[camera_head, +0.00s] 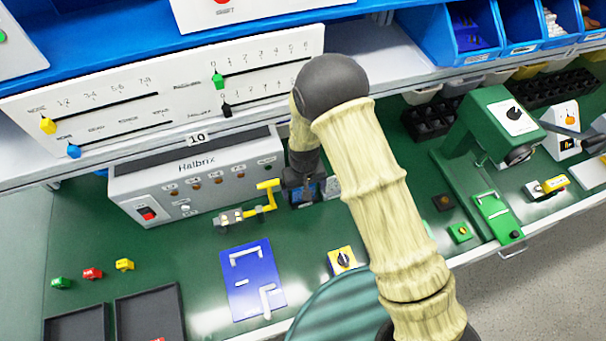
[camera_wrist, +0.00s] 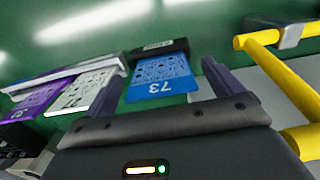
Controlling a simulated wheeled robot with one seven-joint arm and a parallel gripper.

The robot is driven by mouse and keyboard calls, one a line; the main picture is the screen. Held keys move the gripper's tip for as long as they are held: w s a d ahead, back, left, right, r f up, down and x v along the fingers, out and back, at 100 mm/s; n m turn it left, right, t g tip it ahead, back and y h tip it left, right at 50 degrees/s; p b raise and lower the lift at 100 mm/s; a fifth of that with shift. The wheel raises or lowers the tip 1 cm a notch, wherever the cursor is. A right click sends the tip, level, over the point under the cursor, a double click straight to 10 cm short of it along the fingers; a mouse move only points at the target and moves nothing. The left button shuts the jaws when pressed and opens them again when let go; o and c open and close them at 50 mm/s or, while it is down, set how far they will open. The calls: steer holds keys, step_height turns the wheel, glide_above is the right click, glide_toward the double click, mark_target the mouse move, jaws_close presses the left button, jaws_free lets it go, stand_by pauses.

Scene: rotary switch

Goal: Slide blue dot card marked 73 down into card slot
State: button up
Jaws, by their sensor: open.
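The blue card marked 73 (camera_wrist: 161,80) shows in the wrist view, its number upside down in the picture. It lies between the two spread fingers of my gripper (camera_wrist: 163,70), with visible gaps to both. A dark holder with a pale label (camera_wrist: 160,47) adjoins the card's far edge; I cannot tell whether this is the card slot or whether the card sits in it. In the head view my gripper (camera_head: 301,182) is beside the grey Halbrix box, partly hiding the blue card area.
A white card (camera_wrist: 85,92) and a purple card (camera_wrist: 38,98) are left of the blue one. A yellow-handled clamp (camera_head: 268,196) stands close left of my gripper, in front of the Halbrix box (camera_head: 200,180). A blue plate (camera_head: 252,280) lies on the green bench.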

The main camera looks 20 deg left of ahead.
step_height(320, 180, up, 17)
steer(key=b, duration=0.3)
stand_by(0.3)
stand_by(0.5)
step_height(320, 180, up, 9)
steer(key=p, duration=0.7)
steer(key=shift+p, duration=0.3)
